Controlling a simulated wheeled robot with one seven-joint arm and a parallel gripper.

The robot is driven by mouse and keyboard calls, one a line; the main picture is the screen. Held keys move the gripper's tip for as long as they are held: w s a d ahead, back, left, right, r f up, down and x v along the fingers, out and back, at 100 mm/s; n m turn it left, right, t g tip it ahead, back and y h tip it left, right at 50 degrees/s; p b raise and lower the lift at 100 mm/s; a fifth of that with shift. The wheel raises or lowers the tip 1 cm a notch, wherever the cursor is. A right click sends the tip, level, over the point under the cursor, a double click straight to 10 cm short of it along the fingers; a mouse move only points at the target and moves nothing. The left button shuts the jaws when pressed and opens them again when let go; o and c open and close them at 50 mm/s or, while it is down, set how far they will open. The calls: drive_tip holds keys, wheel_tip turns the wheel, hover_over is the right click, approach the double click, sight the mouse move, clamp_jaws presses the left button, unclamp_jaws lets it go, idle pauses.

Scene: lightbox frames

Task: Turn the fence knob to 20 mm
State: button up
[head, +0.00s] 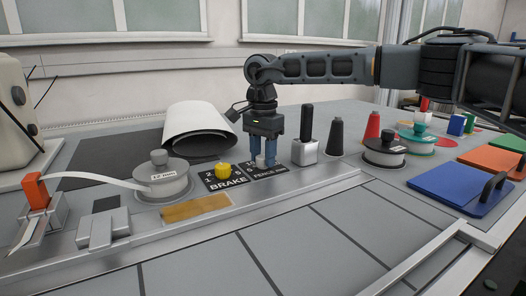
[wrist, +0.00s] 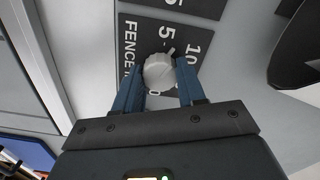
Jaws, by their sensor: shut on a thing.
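The fence knob (wrist: 158,74) is a small light grey knob on a black plate marked "FENCE mm" (wrist: 129,45). In the head view the knob (head: 261,161) stands right of the yellow brake knob (head: 222,170). My gripper (head: 264,163) points straight down over it, and its blue fingers are shut on the knob's sides. In the wrist view my gripper (wrist: 160,75) has one finger on each side of the knob. A small pointer on the knob's rim points up and right, between the 5 and 10 marks. The fingers hide part of the scale.
A grey reel (head: 162,180) with a white strip stands at left. A metal block with a black handle (head: 306,148) is close to the right of my gripper. Black and red cones (head: 372,127), more reels and coloured boards (head: 462,188) lie farther right.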

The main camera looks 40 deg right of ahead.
drive_tip(key=m+p, duration=0.1)
drive_tip(key=m, duration=0.6)
drive_tip(key=shift+r+p, duration=0.1)
drive_tip(key=shift+p, duration=0.2)
drive_tip(key=m, duration=0.4)
drive_tip(key=shift+p, duration=0.3)
drive_tip(key=m, duration=0.4)
drive_tip(key=shift+m, duration=0.3)
drive_tip(key=m+p, duration=0.1)
drive_tip(key=m, duration=0.3)
drive_tip(key=shift+m, duration=0.3)
drive_tip(key=m, duration=0.3)
drive_tip(key=shift+m, duration=0.3)
drive_tip(key=m, duration=0.3)
drive_tip(key=shift+m, duration=2.1)
